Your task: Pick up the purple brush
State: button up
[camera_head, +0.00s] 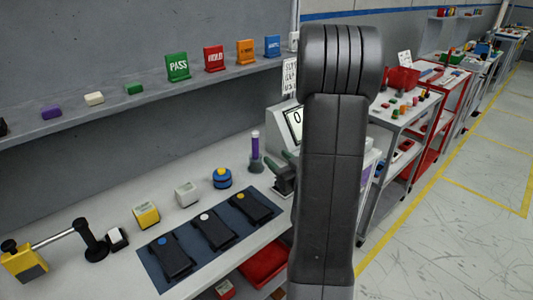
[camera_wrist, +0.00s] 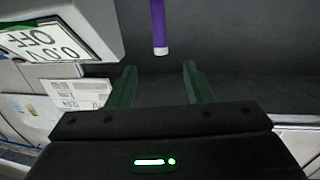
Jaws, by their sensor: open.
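The purple brush (camera_head: 255,146) stands upright on the bench, its lower part in a dark holder or base (camera_head: 256,164). In the wrist view its purple shaft (camera_wrist: 158,24) with a pale end shows at the top centre, beyond the fingertips and roughly in line with the gap between them. My gripper (camera_head: 280,168) is just to the right of the brush in the head view, apart from it. Its two green fingers are spread and empty in the wrist view (camera_wrist: 160,80). My arm hides part of the bench behind it.
A grey device with a display (camera_head: 292,122) stands close behind my gripper. A dark mat (camera_head: 157,268) with several black devices, a blue button (camera_head: 222,178) and small boxes lie to the left. A wall shelf (camera_head: 125,108) holds coloured signs and blocks.

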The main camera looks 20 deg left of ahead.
aim_at(257, 137)
jog(key=p+x, duration=0.2)
jog(key=x, duration=0.6)
jog(key=shift+w+a+r, duration=0.1)
jog(key=shift+a+r, duration=0.1)
jog(key=shift+a, duration=0.05)
jog(key=shift+r+p+x, duration=0.15)
jog(key=shift+p+x, duration=0.45)
jog(key=shift+x, duration=0.7)
jog(key=shift+r+p+x, duration=0.2)
jog(key=shift+p+x, duration=0.35)
jog(key=shift+x, duration=0.8)
grip_shut()
jog(key=shift+r, duration=0.1)
